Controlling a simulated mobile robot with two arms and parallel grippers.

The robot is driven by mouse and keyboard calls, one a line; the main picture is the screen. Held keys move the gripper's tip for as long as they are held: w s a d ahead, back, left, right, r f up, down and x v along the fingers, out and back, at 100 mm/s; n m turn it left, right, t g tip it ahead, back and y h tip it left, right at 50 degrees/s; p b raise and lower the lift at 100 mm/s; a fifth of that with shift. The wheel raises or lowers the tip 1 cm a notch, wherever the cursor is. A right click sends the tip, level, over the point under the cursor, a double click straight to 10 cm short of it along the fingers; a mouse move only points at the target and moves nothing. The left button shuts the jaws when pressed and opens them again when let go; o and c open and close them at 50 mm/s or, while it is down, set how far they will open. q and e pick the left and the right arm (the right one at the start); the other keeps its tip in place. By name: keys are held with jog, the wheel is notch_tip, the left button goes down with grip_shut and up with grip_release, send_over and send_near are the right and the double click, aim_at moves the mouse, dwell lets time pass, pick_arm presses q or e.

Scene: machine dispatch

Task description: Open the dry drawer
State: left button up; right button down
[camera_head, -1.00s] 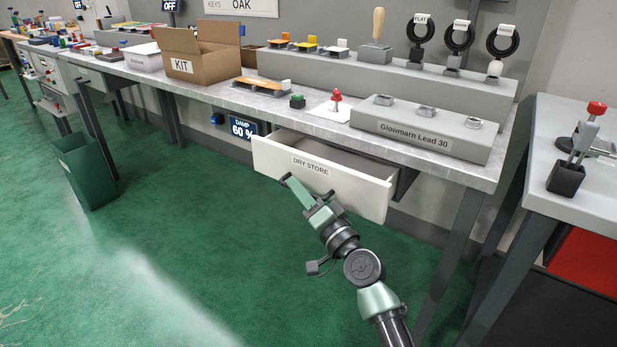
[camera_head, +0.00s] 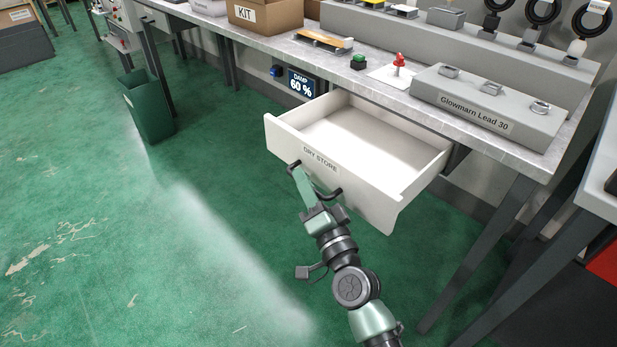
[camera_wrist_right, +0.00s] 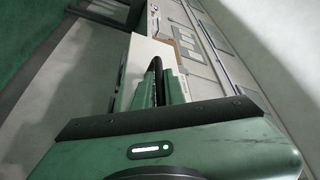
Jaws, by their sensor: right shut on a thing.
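The white dry store drawer (camera_head: 330,170) is pulled well out from under the grey workbench. Its front carries a "DRY STORE" label, and its inside looks empty. A black bar handle (camera_head: 335,194) runs along the drawer front. My right gripper (camera_head: 298,172) is at the handle, shut on it, with the arm coming up from below. In the right wrist view the green fingers (camera_wrist_right: 167,88) close around the dark handle, with the pale drawer (camera_wrist_right: 143,62) just beyond. My left gripper is in neither view.
A "DAMP 60 %" display (camera_head: 301,83) hangs under the bench edge. A green bin (camera_head: 149,106) stands on the floor at left. The "KIT" box (camera_head: 265,14), a red-knobbed item (camera_head: 399,61) and the "Glowmarn Lead 30" block (camera_head: 480,105) sit on the bench. Floor before the drawer is clear.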

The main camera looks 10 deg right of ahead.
jog(key=shift+f, duration=0.1)
jog(key=c, duration=1.5)
grip_release()
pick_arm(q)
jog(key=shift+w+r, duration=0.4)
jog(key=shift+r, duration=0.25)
pick_arm(e)
jog(key=v, duration=0.7)
jog(key=shift+s+d, duration=0.15)
jog(key=shift+s, duration=0.25)
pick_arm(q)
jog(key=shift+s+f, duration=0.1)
